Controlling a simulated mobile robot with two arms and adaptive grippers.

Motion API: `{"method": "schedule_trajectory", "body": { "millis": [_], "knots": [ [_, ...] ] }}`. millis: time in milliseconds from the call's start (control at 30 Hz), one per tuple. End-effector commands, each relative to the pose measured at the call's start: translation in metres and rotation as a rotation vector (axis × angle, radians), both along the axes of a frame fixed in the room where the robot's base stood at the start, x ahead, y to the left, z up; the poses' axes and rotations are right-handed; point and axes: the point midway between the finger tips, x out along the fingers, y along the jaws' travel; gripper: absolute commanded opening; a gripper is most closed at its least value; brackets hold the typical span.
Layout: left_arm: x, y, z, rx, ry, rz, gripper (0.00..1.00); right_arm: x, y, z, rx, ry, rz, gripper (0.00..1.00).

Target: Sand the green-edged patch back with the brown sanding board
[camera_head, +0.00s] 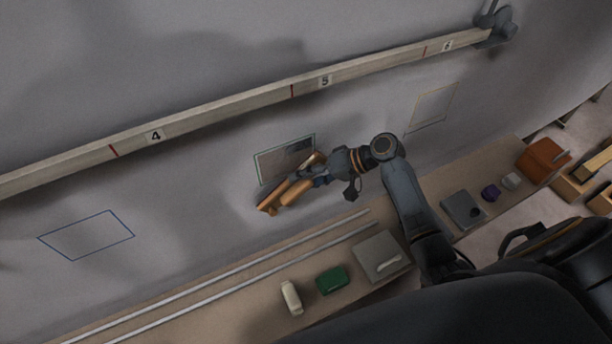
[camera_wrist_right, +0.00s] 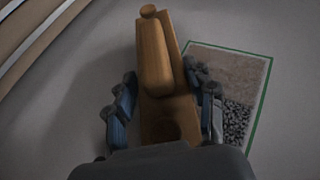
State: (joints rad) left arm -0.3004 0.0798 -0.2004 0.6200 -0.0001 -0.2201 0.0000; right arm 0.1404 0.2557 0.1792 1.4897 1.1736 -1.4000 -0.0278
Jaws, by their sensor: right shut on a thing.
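The green-edged patch (camera_head: 283,157) is on the grey hull wall below the numbered batten. In the right wrist view the patch (camera_wrist_right: 232,75) shows a smooth brownish part and a dark speckled part. My right gripper (camera_head: 312,178) is shut on the brown sanding board (camera_head: 284,196), which also shows in the wrist view (camera_wrist_right: 154,58) between the fingers (camera_wrist_right: 163,105). The board lies over the patch's lower edge in the head view, and beside its left edge in the wrist view. I cannot tell whether it touches the hull. My left gripper is not in view.
A blue-edged outline (camera_head: 87,235) and a yellow-edged outline (camera_head: 432,106) are on the hull.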

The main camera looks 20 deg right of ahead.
Motion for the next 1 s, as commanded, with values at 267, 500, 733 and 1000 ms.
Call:
{"method": "schedule_trajectory", "body": {
  "millis": [267, 500, 733, 1000],
  "knots": [
    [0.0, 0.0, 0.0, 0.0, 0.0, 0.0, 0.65, 0.0, 0.0, 0.0, 0.0, -0.002, 0.001, 0.27],
    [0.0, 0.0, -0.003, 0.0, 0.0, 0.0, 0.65, 0.004, 0.0, -0.001, 0.0, -0.002, 0.001, 0.27],
    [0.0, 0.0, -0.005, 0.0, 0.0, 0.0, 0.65, 0.009, 0.001, -0.001, 0.001, -0.003, 0.001, 0.27],
    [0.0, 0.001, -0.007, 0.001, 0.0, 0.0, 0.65, 0.014, 0.001, -0.001, 0.0, -0.002, 0.001, 0.27]
  ]
}}
